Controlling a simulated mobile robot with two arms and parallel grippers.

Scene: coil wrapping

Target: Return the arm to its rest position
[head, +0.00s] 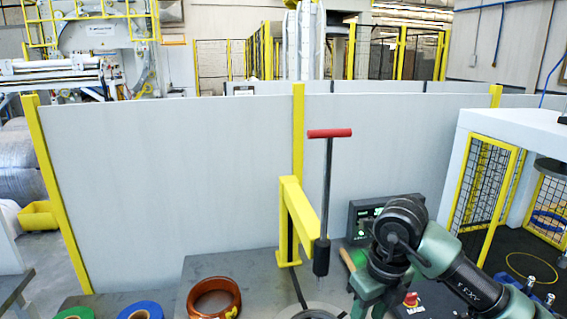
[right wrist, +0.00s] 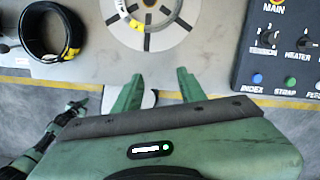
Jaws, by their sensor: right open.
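My right arm enters the head view from the right. Its green gripper (head: 370,300) points down beside the control box, partly cut off by the bottom edge. In the right wrist view the two green fingers (right wrist: 162,85) stand apart with nothing between them, above the grey table near a round disc (right wrist: 150,22). At the lower left of that view, a green and black part (right wrist: 72,112) looks like my left gripper; its jaws are too small to read. My left arm is not seen in the head view.
A brown coil (head: 214,298) lies left of the disc (head: 312,313). A black coil (right wrist: 45,32) shows in the wrist view. A control box (right wrist: 280,50) stands right of my fingers. A yellow post (head: 297,215) and red-handled rod (head: 327,190) rise left of my arm.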

